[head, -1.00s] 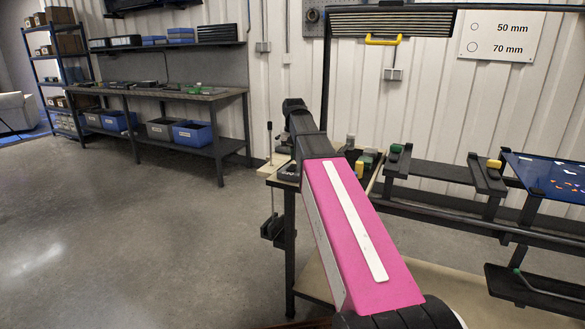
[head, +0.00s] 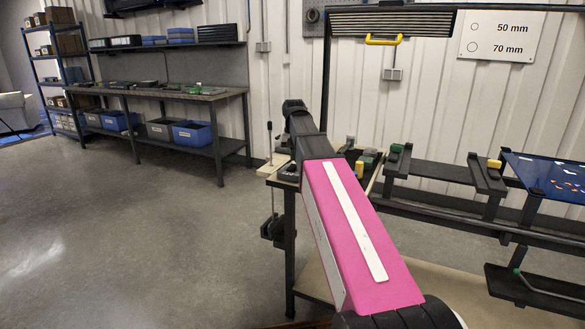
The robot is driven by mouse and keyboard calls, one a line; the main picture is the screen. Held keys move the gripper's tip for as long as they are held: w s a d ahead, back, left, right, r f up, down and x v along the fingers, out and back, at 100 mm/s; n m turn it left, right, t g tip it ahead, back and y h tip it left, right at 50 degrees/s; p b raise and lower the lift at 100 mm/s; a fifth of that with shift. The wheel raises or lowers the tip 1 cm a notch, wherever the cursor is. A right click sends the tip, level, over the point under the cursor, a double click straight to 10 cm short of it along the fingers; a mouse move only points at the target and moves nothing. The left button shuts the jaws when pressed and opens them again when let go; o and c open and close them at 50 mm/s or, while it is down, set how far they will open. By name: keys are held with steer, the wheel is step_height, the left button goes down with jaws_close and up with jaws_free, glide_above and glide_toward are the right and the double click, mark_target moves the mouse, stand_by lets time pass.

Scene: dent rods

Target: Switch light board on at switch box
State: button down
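A slatted dark panel (head: 362,22) with a yellow handle (head: 383,40) hangs from a black frame in the head view; it may be the light board, and I cannot tell whether it is lit. A small grey wall box (head: 393,74) sits below it on a conduit. Another grey wall box (head: 263,46) is further left. Either could be the switch box; no label or switch position can be read. My pink arm reaches forward over the near bench, its dark far joint in front of the wall. My gripper is not visible, hidden beyond or below the arm.
The near bench (head: 272,180) holds small grey, green and yellow items, partly behind my arm. A long workbench (head: 190,95) with blue bins stands back left. The floor at left is clear.

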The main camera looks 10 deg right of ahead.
mark_target(294, 165)
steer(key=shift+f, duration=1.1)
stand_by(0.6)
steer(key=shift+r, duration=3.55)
